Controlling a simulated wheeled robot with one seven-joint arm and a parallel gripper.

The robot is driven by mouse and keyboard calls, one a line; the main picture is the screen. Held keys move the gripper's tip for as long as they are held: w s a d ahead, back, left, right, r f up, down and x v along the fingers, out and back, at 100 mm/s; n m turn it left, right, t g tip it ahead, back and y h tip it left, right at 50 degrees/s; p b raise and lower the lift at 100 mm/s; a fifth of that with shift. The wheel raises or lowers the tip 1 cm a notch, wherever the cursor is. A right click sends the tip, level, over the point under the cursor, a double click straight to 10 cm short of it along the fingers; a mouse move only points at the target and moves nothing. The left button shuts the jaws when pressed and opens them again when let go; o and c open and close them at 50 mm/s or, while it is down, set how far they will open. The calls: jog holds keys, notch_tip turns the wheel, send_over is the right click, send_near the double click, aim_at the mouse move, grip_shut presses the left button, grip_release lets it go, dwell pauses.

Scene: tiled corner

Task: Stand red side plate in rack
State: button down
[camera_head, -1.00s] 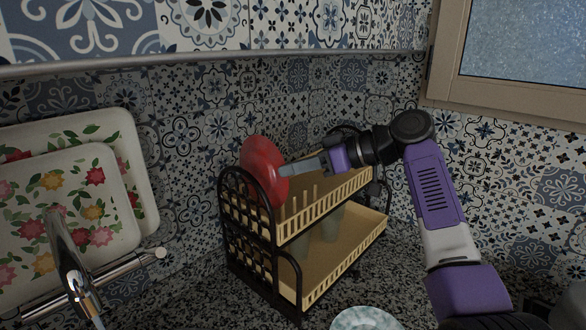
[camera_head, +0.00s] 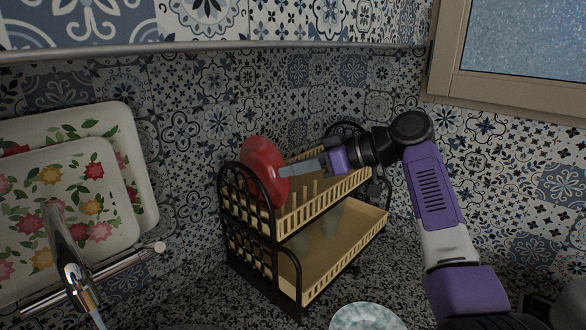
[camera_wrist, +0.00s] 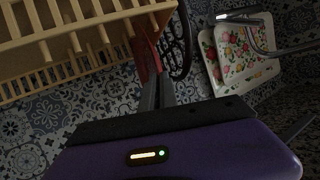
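The red side plate (camera_head: 264,166) stands nearly on edge at the left end of the rack's upper tier, just inside the black arched end frame. My gripper (camera_head: 287,171) reaches in from the right, its fingers shut on the plate's right edge. The two-tier rack (camera_head: 318,208) has cream slatted trays, upright pegs and black metal ends. In the wrist view, the red plate (camera_wrist: 147,62) shows edge-on at the fingertips, beside the rack's slats (camera_wrist: 85,35). Whether the plate's lower edge touches the tray is hidden.
Two floral trays (camera_head: 60,200) lean on the tiled wall at left, behind a metal tap (camera_head: 68,255). A pale patterned dish (camera_head: 365,318) sits at the front, below the rack. A window frame (camera_head: 500,90) is at upper right. The lower tier has open room.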

jog(key=c, duration=1.6)
grip_release()
jog(key=shift+o, duration=0.6)
jog(key=shift+o, duration=1.1)
jog(key=p+v, duration=0.1)
jog(key=v, duration=0.6)
